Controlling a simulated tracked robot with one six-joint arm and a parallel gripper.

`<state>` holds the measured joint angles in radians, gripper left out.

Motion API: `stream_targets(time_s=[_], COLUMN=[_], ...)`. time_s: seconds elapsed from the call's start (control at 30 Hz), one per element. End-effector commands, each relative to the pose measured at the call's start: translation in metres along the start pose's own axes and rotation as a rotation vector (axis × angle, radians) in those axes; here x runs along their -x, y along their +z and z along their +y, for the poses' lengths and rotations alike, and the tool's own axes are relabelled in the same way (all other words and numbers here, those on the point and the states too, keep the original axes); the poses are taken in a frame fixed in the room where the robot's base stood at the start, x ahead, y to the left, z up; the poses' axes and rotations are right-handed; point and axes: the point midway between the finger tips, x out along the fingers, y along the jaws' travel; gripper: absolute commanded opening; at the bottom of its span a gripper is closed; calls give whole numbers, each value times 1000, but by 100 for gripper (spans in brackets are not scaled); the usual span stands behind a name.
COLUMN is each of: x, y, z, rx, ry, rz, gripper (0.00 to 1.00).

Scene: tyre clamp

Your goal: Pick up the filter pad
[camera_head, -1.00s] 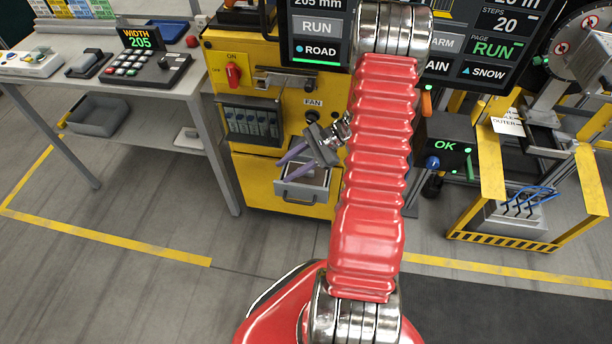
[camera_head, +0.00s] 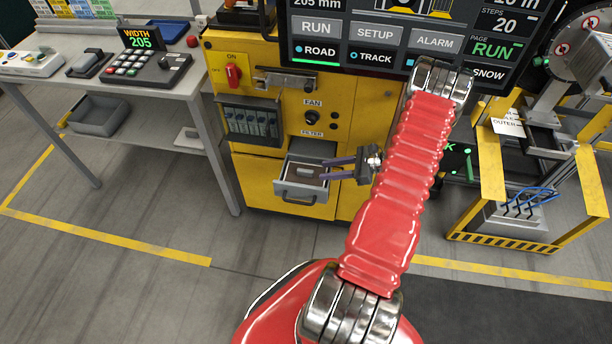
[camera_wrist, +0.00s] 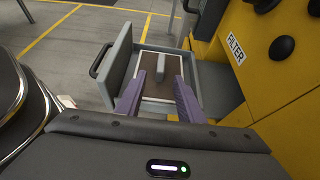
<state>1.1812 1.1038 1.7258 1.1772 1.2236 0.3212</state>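The filter pad (camera_wrist: 153,92) is a brown panel with a pale border and a small grey grip block (camera_wrist: 161,74) on top. It lies flat in the open grey filter drawer (camera_wrist: 121,62) of the yellow cabinet. In the head view the pad (camera_head: 302,172) shows inside the drawer (camera_head: 300,190). My gripper (camera_head: 324,169) reaches in from the right, its purple fingers over the drawer's right side. In the wrist view my gripper (camera_wrist: 156,82) is open, its fingers apart with nothing between their tips. The grip block lies just beyond the tips. Contact with the pad is not visible.
The yellow cabinet (camera_head: 262,185) stands behind and around the drawer, with a FILTER label (camera_wrist: 236,50) and knobs above it. A rack of small grey cartridges (camera_head: 250,122) sits upper left of the drawer. A grey table (camera_head: 195,85) stands at the left. The floor in front is clear.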

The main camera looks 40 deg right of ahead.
Motion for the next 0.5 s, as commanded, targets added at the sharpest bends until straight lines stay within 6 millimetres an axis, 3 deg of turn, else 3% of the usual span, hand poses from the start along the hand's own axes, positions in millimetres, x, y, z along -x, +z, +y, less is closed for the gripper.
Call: stream_targets(time_s=[0.3, 0.5], x=[-22, -22], y=[0, 0], z=[0, 0], rx=[1, 1], ry=[1, 0], rz=[0, 0], gripper=[34, 34])
